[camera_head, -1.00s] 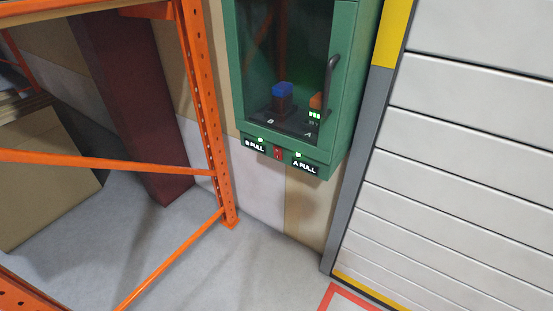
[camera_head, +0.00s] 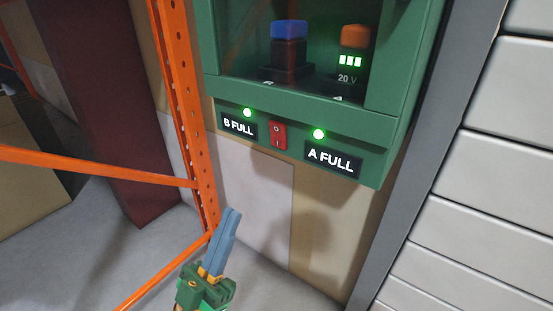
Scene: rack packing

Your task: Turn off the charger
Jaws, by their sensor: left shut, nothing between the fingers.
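The charger is a green wall cabinet (camera_head: 300,100) at the top of the head view. A red rocker switch (camera_head: 278,135) marked O and I sits on its lower front, between the "B FULL" label (camera_head: 239,127) and the "A FULL" label (camera_head: 332,161). Green lights are lit above both labels. A blue-topped battery (camera_head: 289,50) and an orange-topped battery (camera_head: 354,55) stand inside. My left gripper (camera_head: 232,215) is shut and empty, below and left of the switch and apart from it. My right gripper is out of view.
An orange rack upright (camera_head: 184,110) stands close left of the cabinet, with orange braces (camera_head: 95,166) running left from it. A grey door frame (camera_head: 440,150) and a white slatted door (camera_head: 490,180) are at the right. The wall below the cabinet is clear.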

